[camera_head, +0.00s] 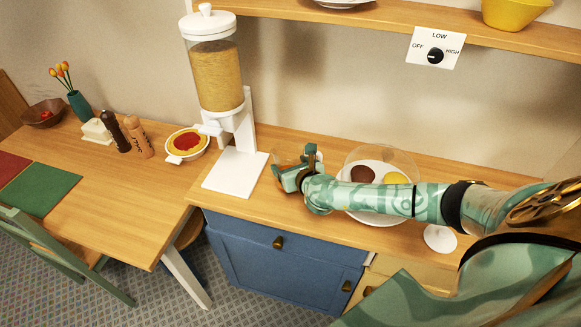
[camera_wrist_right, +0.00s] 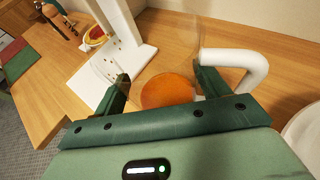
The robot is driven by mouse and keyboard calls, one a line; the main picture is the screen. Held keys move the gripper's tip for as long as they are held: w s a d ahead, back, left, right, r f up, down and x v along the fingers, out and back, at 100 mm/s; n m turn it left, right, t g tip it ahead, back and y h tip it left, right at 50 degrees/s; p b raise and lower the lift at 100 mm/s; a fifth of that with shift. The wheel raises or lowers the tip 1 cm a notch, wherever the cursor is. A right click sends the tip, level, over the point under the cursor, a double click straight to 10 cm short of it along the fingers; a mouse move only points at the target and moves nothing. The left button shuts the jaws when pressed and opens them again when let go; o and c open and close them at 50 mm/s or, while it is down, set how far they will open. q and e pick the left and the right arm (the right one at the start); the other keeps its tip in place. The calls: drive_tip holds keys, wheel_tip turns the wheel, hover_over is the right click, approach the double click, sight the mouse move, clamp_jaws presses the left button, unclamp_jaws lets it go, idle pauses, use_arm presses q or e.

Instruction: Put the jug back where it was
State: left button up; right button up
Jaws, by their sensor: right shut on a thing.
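The jug (camera_wrist_right: 168,90) is clear with orange liquid inside and a white handle on its right in the right wrist view. My right gripper (camera_wrist_right: 162,88) is shut around its body, one finger on each side. In the head view the jug (camera_head: 283,158) is mostly hidden behind my right gripper (camera_head: 298,172), just right of the white dispenser base. I cannot tell whether the jug touches the counter. My left gripper is not in view.
A cereal dispenser (camera_head: 236,172) stands left of the jug. A plate under a clear dome (camera_head: 382,158), holding brown and yellow round items, sits to the right, partly behind my arm. A white round base (camera_head: 440,238) is near the front edge. A shelf (camera_head: 365,24) runs above.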

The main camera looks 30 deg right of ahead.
drive_tip(key=o, duration=1.4)
drive_tip(key=shift+r, duration=0.1)
drive_tip(key=shift+s+a+r, duration=0.1)
drive_tip(key=shift+s+r, duration=0.05)
drive_tip(key=shift+s, duration=0.15)
drive_tip(key=p+v, duration=0.2)
drive_tip(key=v, duration=0.9)
drive_tip(key=shift+s+p, duration=0.15)
drive_tip(key=shift+p, duration=0.15)
